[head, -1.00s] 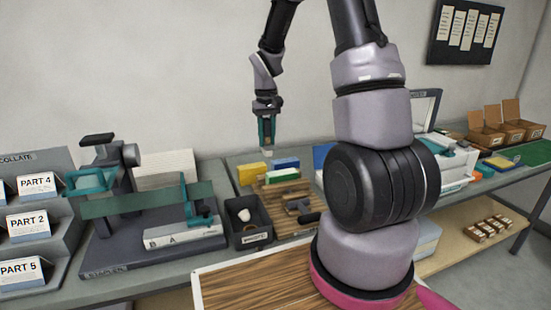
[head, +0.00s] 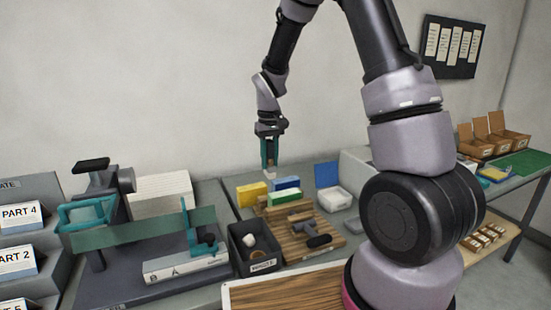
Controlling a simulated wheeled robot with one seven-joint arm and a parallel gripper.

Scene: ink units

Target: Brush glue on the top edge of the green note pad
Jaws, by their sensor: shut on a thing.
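The green note pad (head: 285,197) lies on a slatted wooden board (head: 300,245), in front of a blue pad (head: 285,183) and right of a yellow pad (head: 252,194). My gripper (head: 269,158) points down above and just behind the pads. It is shut on a small brush-like thing (head: 270,173) with a pale lower end, which looks apart from the pads. The jaws hide most of it, so I cannot tell its full shape. A white container (head: 334,199) with a raised blue lid (head: 327,174) stands right of the pads.
A dark bin (head: 258,262) holding pale scraps stands left of the board. A dark-handled tool (head: 318,241) lies on the board. A stapling machine (head: 150,230) fills the left. My arm's lower links cover the right middle of the bench.

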